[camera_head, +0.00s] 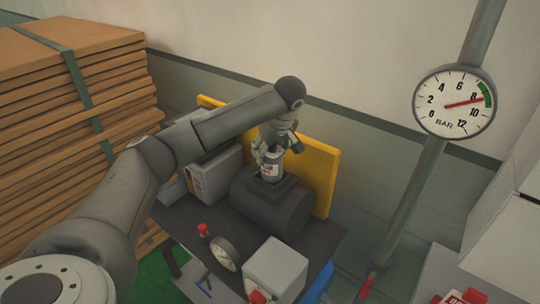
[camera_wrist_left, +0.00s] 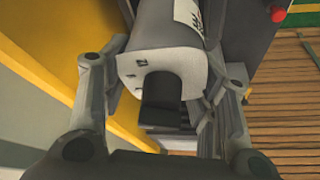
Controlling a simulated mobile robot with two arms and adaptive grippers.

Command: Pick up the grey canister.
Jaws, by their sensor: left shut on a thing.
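The grey canister (camera_head: 271,166) is small and pale, with a dark and red label, and stands about upright over the dark block on the black cylindrical machine (camera_head: 270,207). I cannot tell whether its base touches the block. My left gripper (camera_head: 272,153) comes down from above and is shut on the canister's upper part. In the left wrist view the canister (camera_wrist_left: 178,62) lies between the two fingers, one on each side; its label shows partly at the top. My right gripper is not in view.
A yellow panel (camera_head: 318,180) stands close behind the machine. A grey box (camera_head: 214,175) is at its left. A white box (camera_head: 276,268) and a small gauge (camera_head: 224,253) are in front. Stacked brown boards (camera_head: 75,110) fill the left. A pole with a large pressure gauge (camera_head: 455,102) stands right.

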